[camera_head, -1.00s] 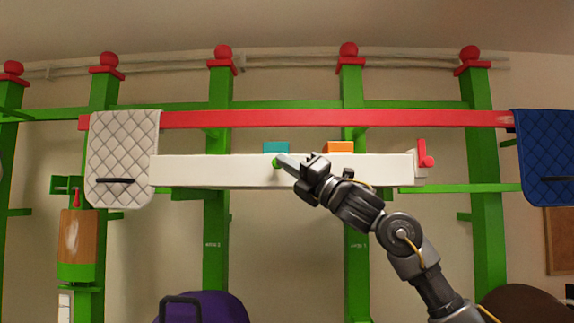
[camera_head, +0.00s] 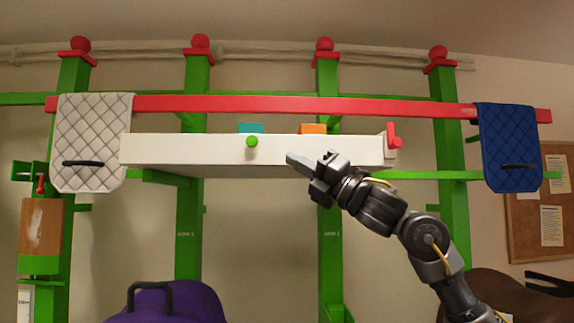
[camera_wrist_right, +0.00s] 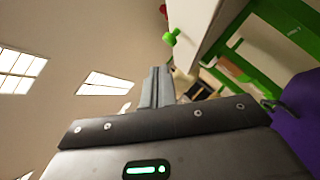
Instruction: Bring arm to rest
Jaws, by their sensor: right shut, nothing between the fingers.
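My right gripper (camera_head: 298,160) is shut and empty in the head view. Its fingertips are in front of the white drawer front (camera_head: 190,149), to the right of the green knob (camera_head: 252,141), and apart from the knob. The right wrist view shows the closed fingers (camera_wrist_right: 157,88) with the green knob (camera_wrist_right: 172,37) beyond them, and the edge of the white drawer (camera_wrist_right: 198,30). My left gripper is not in view.
A quilted white pad (camera_head: 92,140) and a blue pad (camera_head: 509,150) hang on the red rail (camera_head: 300,105). A teal block (camera_head: 251,128) and an orange block (camera_head: 313,128) show above the drawer. A purple saddle (camera_head: 180,303) stands below left. Green posts (camera_head: 190,230) stand behind.

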